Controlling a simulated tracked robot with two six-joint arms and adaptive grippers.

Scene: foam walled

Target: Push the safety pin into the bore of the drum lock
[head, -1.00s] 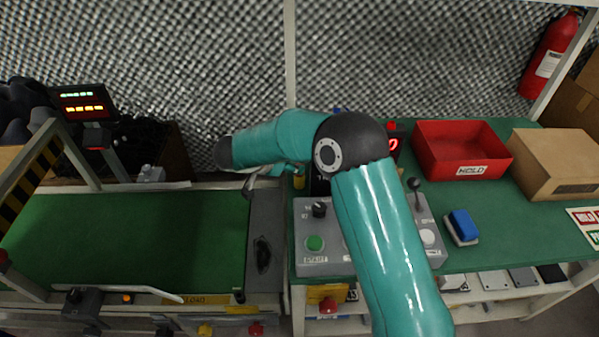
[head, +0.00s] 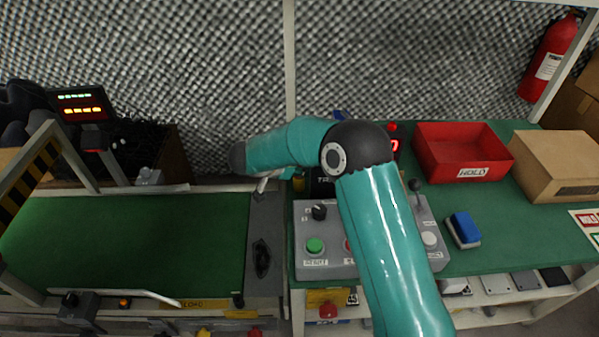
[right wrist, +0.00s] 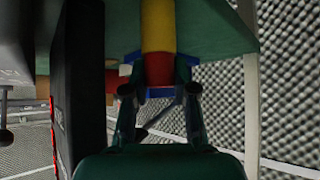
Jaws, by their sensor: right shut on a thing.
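My right gripper (right wrist: 158,78) is shut on a yellow and red cylinder (right wrist: 157,28) in the right wrist view. The blue-edged fingers press it from both sides. I cannot tell whether this is the safety pin. My left gripper is not in view.
A black box (right wrist: 78,90) stands close left of the gripper in the wrist view. A grey control box (head: 312,262), a red HOLD bin (head: 438,164) and a cardboard box (head: 556,180) are on the green bench. The green conveyor (head: 120,245) is clear.

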